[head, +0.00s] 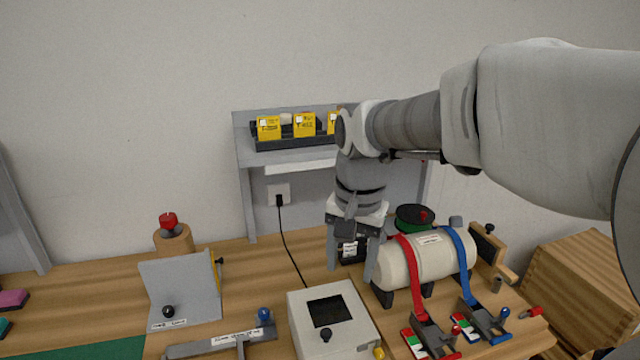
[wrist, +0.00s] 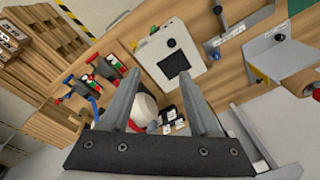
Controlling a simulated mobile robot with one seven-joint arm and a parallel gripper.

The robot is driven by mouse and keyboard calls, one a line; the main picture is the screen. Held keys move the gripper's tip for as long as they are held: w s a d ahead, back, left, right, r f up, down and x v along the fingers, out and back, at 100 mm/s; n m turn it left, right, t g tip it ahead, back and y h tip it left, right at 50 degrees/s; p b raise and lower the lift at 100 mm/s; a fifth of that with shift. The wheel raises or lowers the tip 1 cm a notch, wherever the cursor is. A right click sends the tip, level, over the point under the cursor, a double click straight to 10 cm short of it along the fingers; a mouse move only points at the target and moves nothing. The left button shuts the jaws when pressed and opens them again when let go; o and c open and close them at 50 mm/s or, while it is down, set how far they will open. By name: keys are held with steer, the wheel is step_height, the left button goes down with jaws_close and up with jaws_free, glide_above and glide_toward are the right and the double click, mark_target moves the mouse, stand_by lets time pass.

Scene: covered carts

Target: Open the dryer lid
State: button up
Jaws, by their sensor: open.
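A white box (head: 309,304) with a dark square window and a black knob (head: 326,335) on its top stands at the front middle of the bench; it looks like the dryer. Its top appears shut. In the wrist view the white box (wrist: 190,42) lies beyond my fingertips, with its knob (wrist: 171,43) and window (wrist: 174,64) in sight. My gripper (head: 351,265) is open and points down behind the box, apart from it. In the wrist view my gripper (wrist: 158,85) shows nothing held between its fingers.
A white cylinder (head: 394,265) with red and blue straps lies right of my gripper. A small labelled black item (head: 349,251) is behind the fingers. A grey angled plate (head: 181,290) stands left. A shelf (head: 245,160) with yellow boxes is behind. A black cable (head: 284,235) runs to the box.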

mark_target(326, 331)
steer(key=w+a+f+m+g, duration=0.1)
steer(key=w+a+f, duration=0.3)
steer(key=f, duration=1.6)
steer(key=shift+s+d+f, duration=0.15)
steer(key=shift+d+f, duration=0.1)
steer(key=shift+f, duration=0.15)
steer(key=shift+c, duration=0.2)
jaws_close()
stand_by(0.4)
